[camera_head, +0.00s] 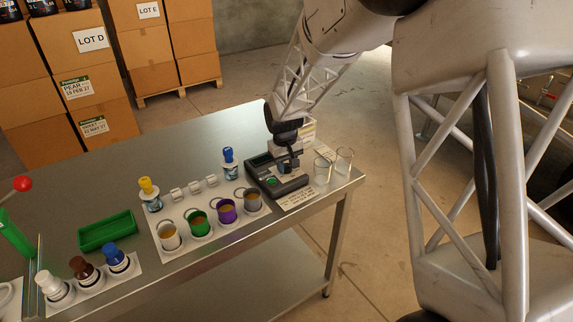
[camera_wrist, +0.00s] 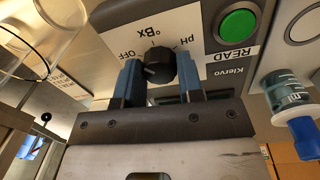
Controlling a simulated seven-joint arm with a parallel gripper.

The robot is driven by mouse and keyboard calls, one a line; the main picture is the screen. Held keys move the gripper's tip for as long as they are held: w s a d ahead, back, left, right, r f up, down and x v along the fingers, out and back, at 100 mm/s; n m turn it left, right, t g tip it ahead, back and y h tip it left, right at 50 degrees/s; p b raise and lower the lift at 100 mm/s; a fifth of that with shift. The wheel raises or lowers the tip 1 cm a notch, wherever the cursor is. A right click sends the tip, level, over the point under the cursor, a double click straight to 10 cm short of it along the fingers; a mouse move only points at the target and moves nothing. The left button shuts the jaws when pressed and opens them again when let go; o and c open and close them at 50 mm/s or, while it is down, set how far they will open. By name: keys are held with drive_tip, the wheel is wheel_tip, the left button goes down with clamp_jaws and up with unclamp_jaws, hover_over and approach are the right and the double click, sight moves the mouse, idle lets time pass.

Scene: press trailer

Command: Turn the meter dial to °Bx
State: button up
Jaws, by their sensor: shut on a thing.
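The meter (camera_head: 268,184) is a dark box with a green button, at the right part of the steel table in the head view. In the wrist view its white label panel reads OFF, °Bx and pH around a black dial (camera_wrist: 158,68). My gripper (camera_wrist: 158,80) has its blue fingers on either side of the dial and is shut on it. The label °Bx lies just beyond the dial; I cannot tell for sure where its pointer stands. In the head view my gripper (camera_head: 289,160) is over the meter and hides the dial.
A green READ button (camera_wrist: 237,24) is beside the dial. Two clear glasses (camera_head: 323,170) stand right of the meter. A green tray (camera_head: 107,231) lies further left.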

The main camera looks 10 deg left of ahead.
drive_tip(key=m, duration=0.3)
drive_tip(key=shift+m, duration=0.4)
drive_tip(key=m, duration=0.4)
idle(0.3)
drive_tip(key=o, duration=0.9)
drive_tip(key=shift+a+r, duration=0.2)
drive_tip(key=shift+r, duration=3.7)
